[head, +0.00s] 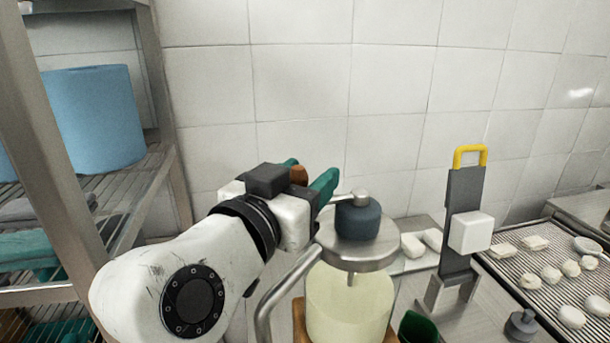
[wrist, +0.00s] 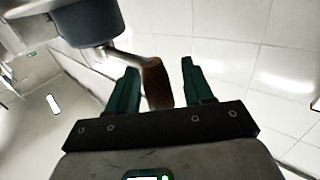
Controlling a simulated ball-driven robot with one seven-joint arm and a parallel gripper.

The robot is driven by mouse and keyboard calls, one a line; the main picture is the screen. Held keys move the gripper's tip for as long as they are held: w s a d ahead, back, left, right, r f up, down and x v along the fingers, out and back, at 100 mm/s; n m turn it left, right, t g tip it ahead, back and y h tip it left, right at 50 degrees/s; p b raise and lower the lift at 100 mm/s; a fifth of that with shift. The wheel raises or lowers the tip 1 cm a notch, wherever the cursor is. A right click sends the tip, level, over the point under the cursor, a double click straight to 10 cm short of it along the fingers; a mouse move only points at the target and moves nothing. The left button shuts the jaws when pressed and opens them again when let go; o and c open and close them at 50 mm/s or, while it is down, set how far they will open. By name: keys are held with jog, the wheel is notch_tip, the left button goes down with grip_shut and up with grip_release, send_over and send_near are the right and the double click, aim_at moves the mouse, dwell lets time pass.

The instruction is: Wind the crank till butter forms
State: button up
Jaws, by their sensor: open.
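The churn is a clear jar (head: 350,303) of pale yellow liquid under a metal lid (head: 357,251), with a dark blue-grey gear housing (head: 357,219) on top. A metal crank arm (head: 347,198) runs left from the housing to a brown wooden handle (head: 298,175). My gripper (head: 308,178) is at the handle with its green fingers apart. In the wrist view the handle (wrist: 157,84) stands between the two open fingers of my gripper (wrist: 160,85), nearer the left finger. The housing (wrist: 88,22) shows at the upper left. The jar's bottom is out of view.
A metal shelf (head: 150,165) with a blue roll (head: 95,118) stands at the left. A grey stand with a yellow handle (head: 470,155) rises right of the churn. A conveyor (head: 545,285) with several white pieces lies at the far right. A tiled wall is behind.

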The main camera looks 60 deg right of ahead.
jog(key=shift+c, duration=0.2)
grip_shut()
dwell(0.3)
jog(key=shift+s+a+f+b, duration=0.1)
jog(key=shift+s+a+b, duration=0.05)
jog(key=shift+b, duration=0.15)
jog(key=shift+s+a+b, duration=0.2)
jog(key=shift+s+b, duration=0.05)
jog(key=shift+b, duration=0.05)
jog(key=shift+o, duration=0.2)
grip_release()
jog(key=a+b, duration=0.2)
jog(key=a, duration=0.9)
jog(key=shift+s+b, duration=0.35)
